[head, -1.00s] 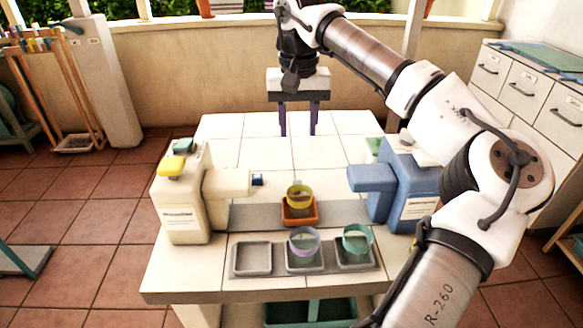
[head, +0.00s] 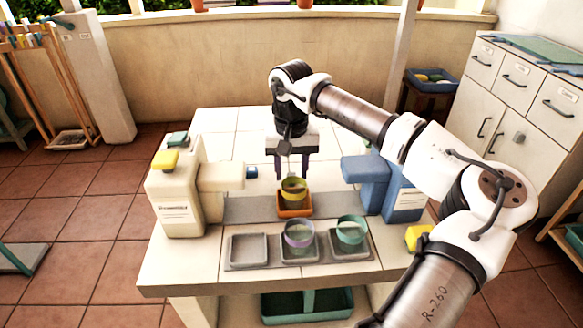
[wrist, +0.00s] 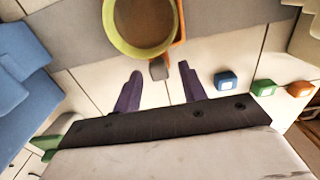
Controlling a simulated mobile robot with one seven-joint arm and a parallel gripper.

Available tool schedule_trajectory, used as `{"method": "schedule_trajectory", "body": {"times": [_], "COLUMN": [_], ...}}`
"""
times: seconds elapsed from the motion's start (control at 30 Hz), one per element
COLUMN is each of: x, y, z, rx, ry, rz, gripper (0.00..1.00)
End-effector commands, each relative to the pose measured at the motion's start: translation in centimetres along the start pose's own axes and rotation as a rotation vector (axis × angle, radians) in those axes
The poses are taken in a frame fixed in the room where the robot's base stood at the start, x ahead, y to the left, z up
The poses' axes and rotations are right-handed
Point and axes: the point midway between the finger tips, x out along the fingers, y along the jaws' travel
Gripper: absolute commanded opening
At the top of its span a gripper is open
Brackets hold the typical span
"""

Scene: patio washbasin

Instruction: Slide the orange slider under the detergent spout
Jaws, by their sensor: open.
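The orange slider (head: 294,209) sits about mid-length on the grey rail (head: 245,208), with a yellow-rimmed cup (head: 293,188) on it. In the wrist view the slider's orange edge (wrist: 181,28) shows beside the cup, and a small grey knob (wrist: 158,69) sticks out towards my fingers. My gripper (head: 291,174) is open, its purple fingers pointing down behind the slider; the knob lies just beyond the gap between the fingertips, not gripped. A cream dispenser (head: 178,200) stands left of the rail and a blue dispenser (head: 402,201) right, each spout facing inward. Their labels are unreadable.
A grey tray (head: 247,250) in front has an empty left compartment, a purple-rimmed cup (head: 298,233) in the middle and a teal-rimmed cup (head: 351,230) at right. Blue (wrist: 227,81), green (wrist: 264,88) and orange (wrist: 300,88) blocks stand beside my gripper in the wrist view.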

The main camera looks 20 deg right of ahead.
Motion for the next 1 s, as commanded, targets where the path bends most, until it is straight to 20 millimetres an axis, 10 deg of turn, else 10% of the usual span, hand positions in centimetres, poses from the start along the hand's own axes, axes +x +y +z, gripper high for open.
{"method": "schedule_trajectory", "body": {"times": [0.17, 0.47, 1.0], "x": [0.00, -0.03, -0.06], "y": [0.01, 0.00, 0.04], "z": [0.01, 0.01, 0.00], "rx": [0.000, 0.000, 0.000], "ry": [0.000, 0.000, -0.001], "rz": [0.000, 0.000, 0.001], "gripper": [0.41, 0.01, 0.00]}}
